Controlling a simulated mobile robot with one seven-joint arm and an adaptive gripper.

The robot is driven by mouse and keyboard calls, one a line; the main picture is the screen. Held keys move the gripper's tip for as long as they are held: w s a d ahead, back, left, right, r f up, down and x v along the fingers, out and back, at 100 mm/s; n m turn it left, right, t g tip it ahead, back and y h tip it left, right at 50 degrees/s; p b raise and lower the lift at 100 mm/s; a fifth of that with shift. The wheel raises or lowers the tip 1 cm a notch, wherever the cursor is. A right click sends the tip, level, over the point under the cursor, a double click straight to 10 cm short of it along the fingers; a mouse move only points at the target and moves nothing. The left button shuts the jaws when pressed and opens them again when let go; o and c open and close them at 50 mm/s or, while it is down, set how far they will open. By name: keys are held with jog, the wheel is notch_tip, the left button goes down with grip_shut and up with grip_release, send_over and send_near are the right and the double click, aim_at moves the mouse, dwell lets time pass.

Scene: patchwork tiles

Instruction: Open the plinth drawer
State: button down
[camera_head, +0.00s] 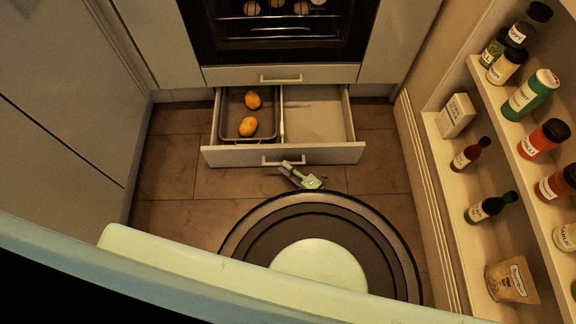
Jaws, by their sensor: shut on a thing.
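The plinth drawer (230,156) sits low under the oven and stands pulled out, with its inside in view from above. Its pale bar handle (270,161) is on the front panel. My gripper (289,164) is shut on the right part of this handle, reaching it from the front right. The fingertips are small and partly merge with the handle. Inside the drawer, a dark tray (232,112) on the left holds two orange fruits (249,126). The right compartment (317,120) looks mostly empty.
Another closed drawer front (330,73) with a handle is above, under the oven (280,25). A shelf rack (452,159) with bottles and jars stands at the right. Cabinets (60,110) line the left. Tiled floor (170,190) is clear on both sides of the drawer.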

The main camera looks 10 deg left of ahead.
jog(key=c, duration=1.7)
grip_release()
jog(key=shift+d, duration=0.1)
